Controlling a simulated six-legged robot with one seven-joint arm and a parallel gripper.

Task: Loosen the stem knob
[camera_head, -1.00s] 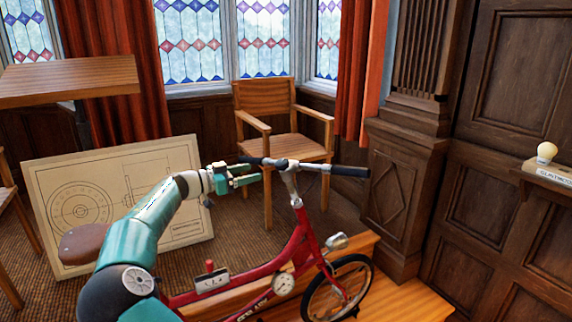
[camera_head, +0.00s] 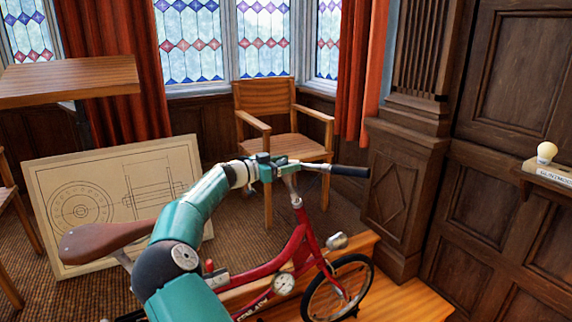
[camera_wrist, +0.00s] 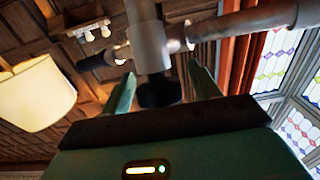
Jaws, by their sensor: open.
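The red bicycle (camera_head: 288,262) stands on a wooden platform. Its grey handlebar stem (camera_head: 292,188) rises at the front, and the stem also shows in the wrist view (camera_wrist: 149,42). A dark knob (camera_wrist: 158,95) sits at the near end of the stem in the wrist view; I take it to be the stem knob. My gripper (camera_head: 280,167) is at the stem in the head view and hides the knob there. In the wrist view its two green fingers (camera_wrist: 162,72) are apart, one on each side of the knob, with gaps visible. It grips nothing.
The handlebar's right black grip (camera_head: 350,171) sticks out beyond my gripper. The brown saddle (camera_head: 110,240) is beside my arm. A wooden chair (camera_head: 282,145) stands behind the handlebar. A drawing board (camera_head: 60,165) leans at the left. A lamp shade (camera_wrist: 35,92) shows overhead.

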